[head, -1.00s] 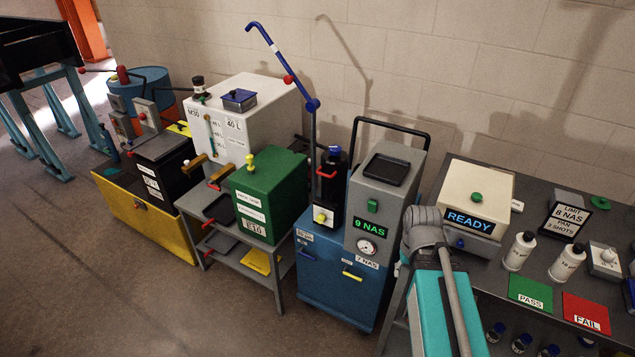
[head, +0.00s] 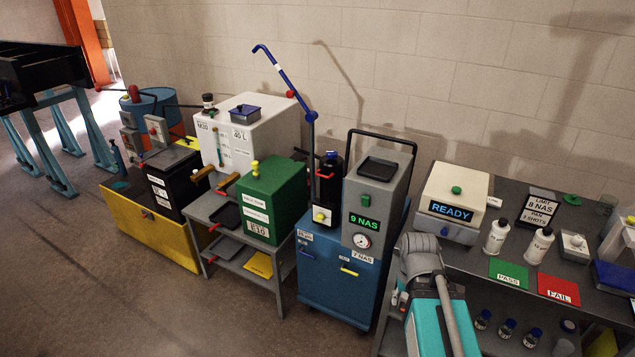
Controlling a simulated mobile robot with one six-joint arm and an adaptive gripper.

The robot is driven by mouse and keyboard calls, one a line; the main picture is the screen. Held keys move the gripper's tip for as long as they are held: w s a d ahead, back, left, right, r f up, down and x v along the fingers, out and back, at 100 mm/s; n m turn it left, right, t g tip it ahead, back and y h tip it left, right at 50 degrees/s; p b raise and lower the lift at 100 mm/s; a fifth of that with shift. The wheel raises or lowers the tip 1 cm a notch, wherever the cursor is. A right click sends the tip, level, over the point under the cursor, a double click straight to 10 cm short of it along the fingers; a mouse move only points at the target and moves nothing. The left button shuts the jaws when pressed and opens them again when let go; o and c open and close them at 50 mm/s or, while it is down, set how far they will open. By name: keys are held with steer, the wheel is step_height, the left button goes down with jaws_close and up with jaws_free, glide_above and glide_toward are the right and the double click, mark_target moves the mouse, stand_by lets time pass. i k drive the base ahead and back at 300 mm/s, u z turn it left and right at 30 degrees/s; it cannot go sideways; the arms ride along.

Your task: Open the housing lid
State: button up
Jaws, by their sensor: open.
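A black housing (head: 326,190) with a dark blue top (head: 330,157) stands upright on the blue cart (head: 340,270); I take this as the housing. A red handle sits near its top, and a yellow knob on a white plate (head: 321,215) is low at its front. The top looks seated on the housing. My gripper is out of view; only my grey and teal arm shows, at lower right, in front of the bench.
A grey unit (head: 375,200) reading 9 NAS stands right of the housing, with a black push bar behind. The bench (head: 465,265) is at right. Open floor lies at lower left.

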mark_target(328, 169)
steer(key=u, duration=0.45)
steer(key=i, duration=0.95)
